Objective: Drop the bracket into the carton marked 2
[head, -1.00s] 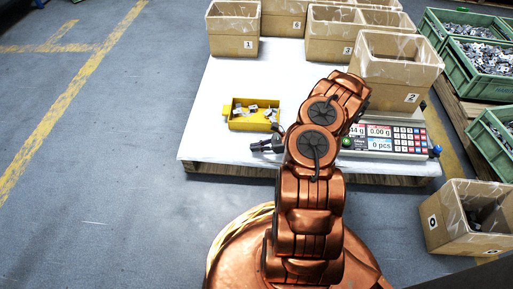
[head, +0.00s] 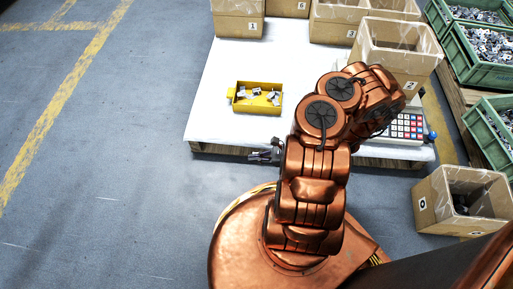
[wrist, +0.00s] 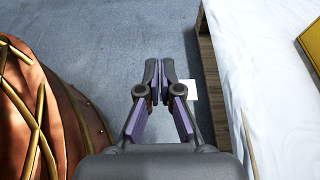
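The carton marked 2 (head: 415,72) is an open brown box at the table's right side in the head view, behind my bent arm. My gripper (head: 263,156) is low, left of my arm, just off the table's front edge. In the wrist view my gripper (wrist: 162,78) has its pads almost together. A small pale flat piece, apparently the bracket (wrist: 189,90), shows beside the right fingertip and seems pinched; most of it is hidden. A yellow tray (head: 257,111) with several metal brackets stands on the white table, beyond my gripper.
The white table (head: 225,75) has free room around the tray. Carton 1 (head: 236,27) and others stand at the back. A keypad scale (head: 408,127) is partly hidden by my arm. Carton 0 (head: 438,207) is on the floor at right, near green crates (head: 480,70).

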